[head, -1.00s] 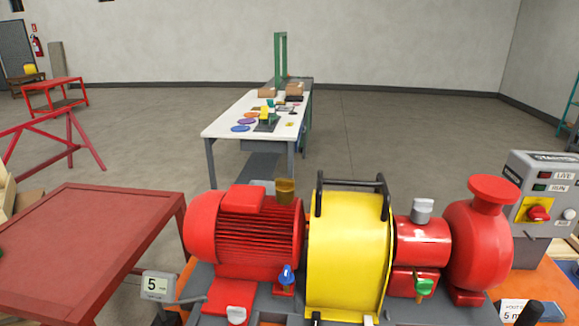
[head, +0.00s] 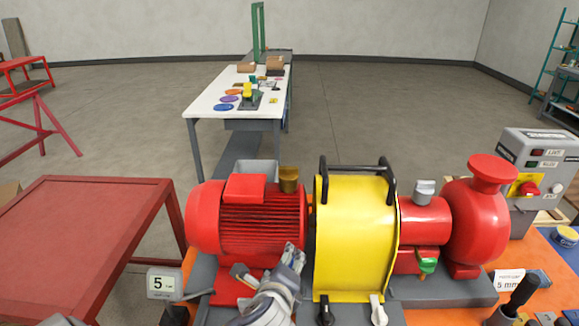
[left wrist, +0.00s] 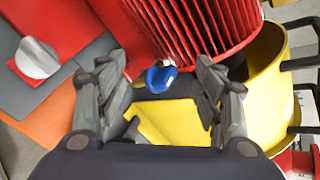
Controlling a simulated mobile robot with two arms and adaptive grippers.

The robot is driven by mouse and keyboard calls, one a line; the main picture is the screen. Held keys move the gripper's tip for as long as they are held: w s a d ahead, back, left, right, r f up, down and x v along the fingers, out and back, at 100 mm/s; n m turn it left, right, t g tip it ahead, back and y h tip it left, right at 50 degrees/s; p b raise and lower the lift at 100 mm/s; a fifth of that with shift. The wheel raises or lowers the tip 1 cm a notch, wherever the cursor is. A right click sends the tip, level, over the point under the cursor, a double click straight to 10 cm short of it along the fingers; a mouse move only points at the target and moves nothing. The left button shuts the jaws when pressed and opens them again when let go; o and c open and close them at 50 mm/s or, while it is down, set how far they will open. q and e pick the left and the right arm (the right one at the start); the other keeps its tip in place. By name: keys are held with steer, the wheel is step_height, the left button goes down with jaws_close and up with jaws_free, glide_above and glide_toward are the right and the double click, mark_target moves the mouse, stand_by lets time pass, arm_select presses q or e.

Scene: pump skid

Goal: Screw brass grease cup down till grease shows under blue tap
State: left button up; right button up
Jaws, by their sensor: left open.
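The brass grease cup (head: 288,178) stands upright on top of the red finned motor (head: 262,215), at its right end. The blue tap (left wrist: 161,77) shows in the left wrist view, below the motor's fins and between my finger ends. My left gripper (head: 267,264) is in front of the motor's lower right part, well below the grease cup. It also shows in the left wrist view (left wrist: 158,92), open, with its two fingers on either side of the tap; contact cannot be told. In the head view the gripper hides the tap. My right gripper is not in view.
The yellow guard (head: 351,235) with black handles stands just right of my left gripper. A red pump (head: 478,220) and a green tap (head: 428,265) are further right. A grey control box (head: 535,165) is at the far right. A red table (head: 80,230) stands left.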

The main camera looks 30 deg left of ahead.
arm_select(q)
steer(key=w+a+r+m+t+y, duration=0.2)
steer(key=w+r+m, duration=0.25)
steer(key=r, duration=0.25)
steer(key=m+t+y, duration=0.2)
steer(key=m+t, duration=0.1)
steer(key=m, duration=0.3)
glide_toward(288, 169)
steer(key=p+x, duration=0.3)
steer(key=x, duration=0.6)
steer(key=shift+w+a+r, duration=0.1)
steer(key=shift+w+r, duration=0.05)
steer(key=shift+w, duration=0.05)
steer(key=shift+w+a, duration=0.3)
steer(key=shift+w, duration=0.25)
steer(key=c, duration=1.1)
